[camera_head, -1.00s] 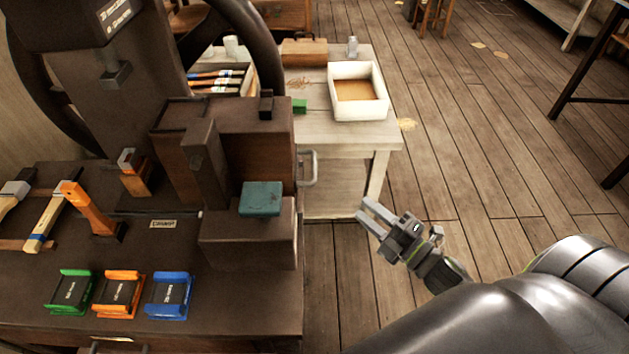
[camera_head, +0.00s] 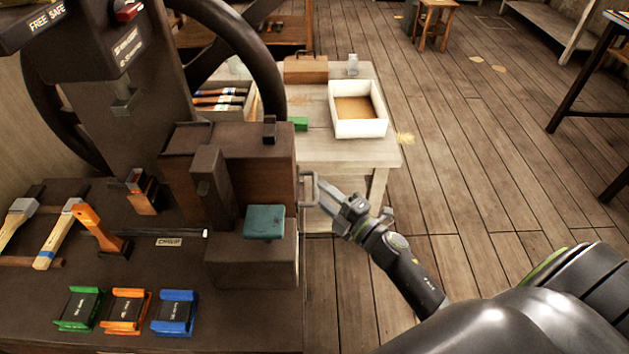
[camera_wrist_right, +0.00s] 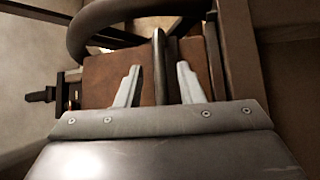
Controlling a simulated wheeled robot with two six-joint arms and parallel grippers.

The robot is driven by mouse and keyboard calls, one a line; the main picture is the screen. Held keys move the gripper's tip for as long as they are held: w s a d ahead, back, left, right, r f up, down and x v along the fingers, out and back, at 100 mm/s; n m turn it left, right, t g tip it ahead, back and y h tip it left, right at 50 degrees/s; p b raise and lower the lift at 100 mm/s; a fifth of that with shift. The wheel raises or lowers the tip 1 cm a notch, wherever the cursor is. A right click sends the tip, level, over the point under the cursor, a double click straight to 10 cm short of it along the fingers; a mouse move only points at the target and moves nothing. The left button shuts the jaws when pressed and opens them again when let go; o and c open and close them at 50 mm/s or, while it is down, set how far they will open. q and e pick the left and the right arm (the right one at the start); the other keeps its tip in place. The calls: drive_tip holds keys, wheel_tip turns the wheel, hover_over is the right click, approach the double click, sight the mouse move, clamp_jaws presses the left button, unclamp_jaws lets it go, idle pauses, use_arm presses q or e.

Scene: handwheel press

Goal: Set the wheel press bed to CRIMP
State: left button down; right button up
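The press (camera_head: 240,150) is a dark body with a brown side block and a big black handwheel (camera_head: 272,60). A grey metal handle (camera_head: 314,180) sticks out from the block's right side. My right gripper (camera_head: 320,193) is at this handle, its fingers apart. In the right wrist view, a dark upright bar (camera_wrist_right: 159,60) stands between the open fingers (camera_wrist_right: 157,78), with a gap to each side; contact cannot be told. A small plate (camera_head: 168,242) on the bench seems to read CRIMP. A teal pad (camera_head: 264,222) sits on a dark block. My left gripper is not in view.
Green (camera_head: 78,309), orange (camera_head: 126,312) and blue (camera_head: 175,313) holders lie on the bench front. Hammer-like tools (camera_head: 60,235) lie at the left. A pale table (camera_head: 345,150) with a white tray (camera_head: 359,128) stands behind.

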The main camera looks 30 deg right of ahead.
sight(315, 187)
drive_tip(key=shift+x, duration=1.85)
clamp_jaws()
